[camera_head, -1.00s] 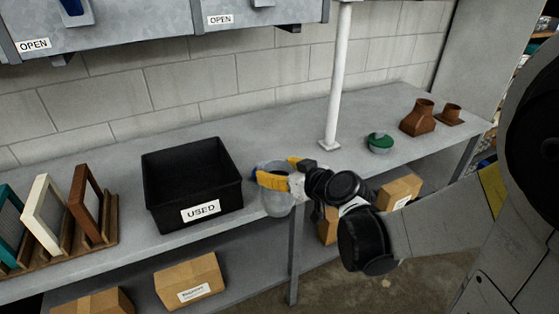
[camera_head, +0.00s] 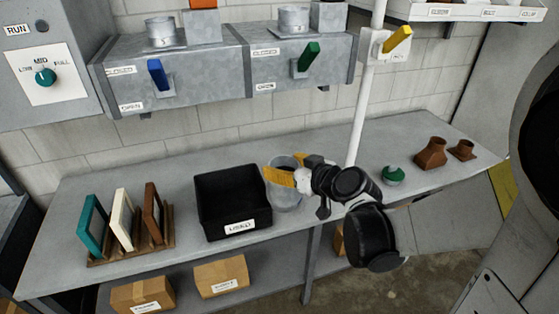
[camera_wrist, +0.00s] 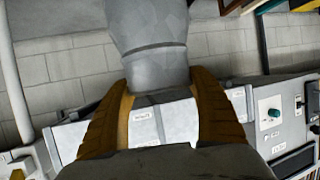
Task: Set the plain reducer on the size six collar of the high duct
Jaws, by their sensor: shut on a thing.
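The plain reducer (camera_head: 286,198) is a grey, rounded metal piece in my gripper (camera_head: 290,172), in front of the bench and beside the black bin. In the wrist view the reducer (camera_wrist: 148,35) fills the top middle, between the two yellow fingers of my gripper (camera_wrist: 160,82), which are shut on it. The high duct (camera_head: 215,75) is a grey metal box run on the wall. A round collar (camera_head: 161,32) stands on its left section and another round collar (camera_head: 293,18) on its right section. I cannot read any collar size. The reducer is well below both collars.
A black USED bin (camera_head: 232,195) and a rack of framed filters (camera_head: 125,222) stand on the bench. A white post (camera_head: 362,115) rises behind my gripper. A green-topped piece (camera_head: 393,175) and brown fittings (camera_head: 431,153) sit at right. Blue and green handles jut from the duct.

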